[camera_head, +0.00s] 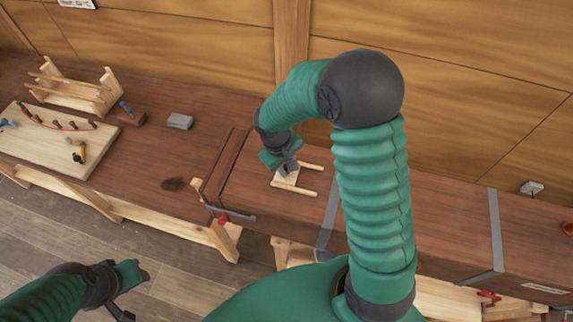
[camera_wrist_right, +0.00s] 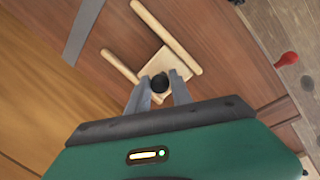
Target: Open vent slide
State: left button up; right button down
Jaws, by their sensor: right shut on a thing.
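The vent slide is a pale wooden plate (camera_head: 287,181) lying between two pale wooden rails (camera_head: 312,167) on the reddish-brown planked surface. In the right wrist view the plate (camera_wrist_right: 170,63) sits at one end of the rails (camera_wrist_right: 165,38), and the rails run on past it. A dark round knob (camera_wrist_right: 160,83) stands on the plate. My right gripper (camera_head: 287,168) is shut on the knob, its grey fingers on either side of it. What lies under the plate is hidden. My left gripper (camera_head: 133,290) is empty at the lower left, over the floor; its jaw opening is unclear.
A pale board (camera_head: 45,140) with pegs and small tools lies at the left, by a wooden rack (camera_head: 78,88). A grey block (camera_head: 180,121) lies nearby. A red-handled clamp (camera_head: 225,217) grips the front edge. Grey straps (camera_head: 495,230) cross the planks at right.

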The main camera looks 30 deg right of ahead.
jog(key=shift+w+r, duration=0.15)
jog(key=s+d, duration=0.1)
jog(key=s, duration=0.1)
jog(key=s+d, duration=0.1)
jog(key=d, duration=0.1)
jog(key=shift+s+d, duration=0.2)
jog(key=shift+s, duration=0.2)
jog(key=shift+s+d, duration=0.3)
jog(key=shift+d, duration=0.05)
jog(key=c, duration=1.4)
grip_release()
jog(key=shift+c, duration=0.2)
jog(key=o, duration=0.3)
jog(key=shift+s+a, duration=0.1)
jog(key=shift+a, duration=0.05)
